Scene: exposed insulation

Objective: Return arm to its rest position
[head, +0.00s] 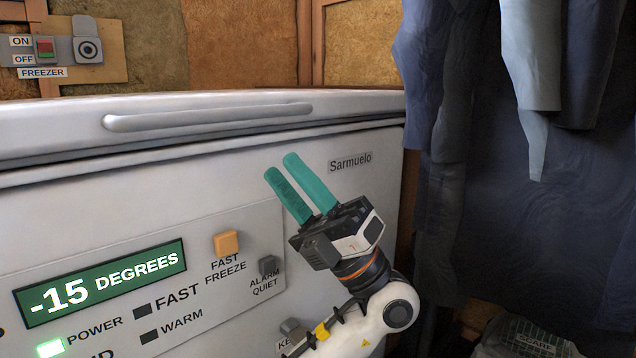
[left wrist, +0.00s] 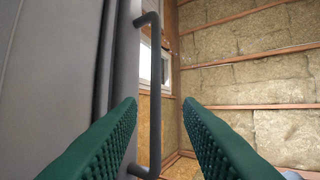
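My left gripper (head: 281,167) is in front of the white chest freezer (head: 60,205), below its lid handle (head: 205,115). Its two teal fingers point up and to the left, with a gap between them. In the left wrist view the ribbed green fingers (left wrist: 160,104) are apart and nothing is between them. A dark handle bar (left wrist: 153,100) shows beyond the gap in that view. I cannot tell whether the fingers touch the freezer, but they look clear of it. My right gripper is not in view.
The freezer's panel has a green display reading -15 degrees (head: 100,282) and an orange fast-freeze button (head: 226,242). A red switch (head: 45,47) is on the back wall. Dark blue clothes (head: 530,220) hang at the right. A plastic-wrapped bundle (head: 525,338) is at lower right.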

